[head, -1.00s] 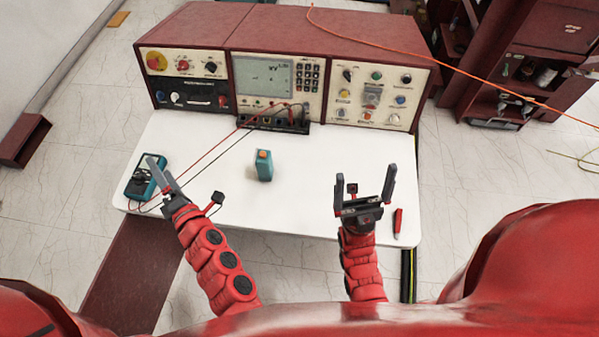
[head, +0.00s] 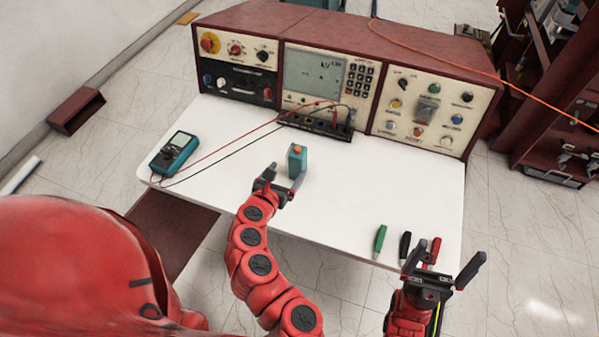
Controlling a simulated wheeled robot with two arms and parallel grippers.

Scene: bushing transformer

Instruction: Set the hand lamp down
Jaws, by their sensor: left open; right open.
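The hand lamp, apparently the small teal block with an orange top (head: 297,163), stands upright on the white tabletop (head: 345,190), left of the middle. My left gripper (head: 285,178) is open at the near side of the lamp. Its fingers are close to the lamp's lower part, and I cannot tell whether they touch it. My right gripper (head: 446,258) is open and empty over the table's front right corner.
A teal multimeter (head: 174,151) lies at the table's left, with red and black leads running to the test console (head: 322,75) at the back. Green (head: 380,238), black (head: 404,245) and red (head: 433,250) pen-like items lie near my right gripper. The middle right is clear.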

